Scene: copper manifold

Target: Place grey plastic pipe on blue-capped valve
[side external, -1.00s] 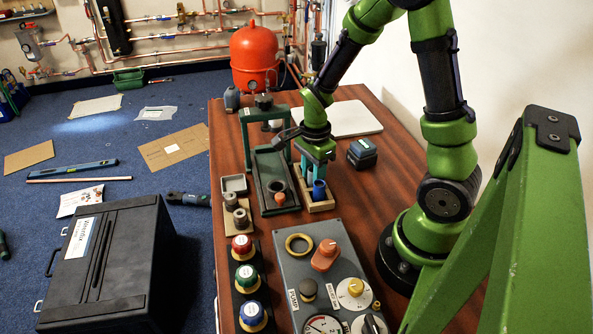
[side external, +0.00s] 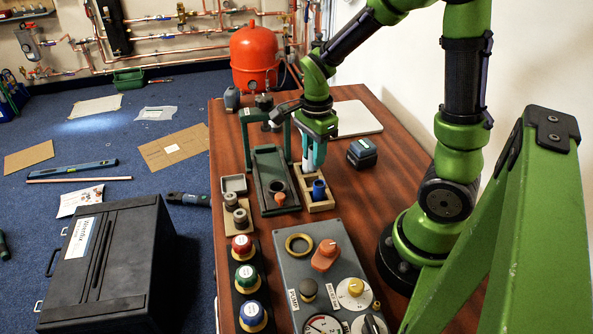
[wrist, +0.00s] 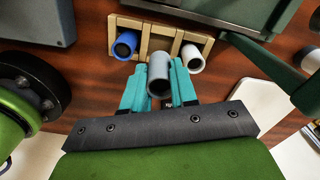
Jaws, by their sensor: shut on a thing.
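My gripper (side external: 314,158) is over the wooden rack (side external: 327,206) in the side view. Its teal fingers (wrist: 160,90) are shut on the grey plastic pipe (wrist: 159,72), which shows between them in the wrist view. A pale pipe shows by the fingers in the side view; I cannot tell whether it is the grey one. The blue-capped valve (side external: 251,313) is at the near end of a black strip, at the bottom of the side view, well away from my gripper. It has a brass-coloured ring at its base.
The rack also holds a blue pipe (side external: 319,189) and a white pipe (wrist: 192,57). Green-capped (side external: 246,275) and red-capped (side external: 241,245) valves line the same strip. A grey control panel (side external: 325,280) with raised knobs lies beside it. A green press stand (side external: 272,170) is left of the rack.

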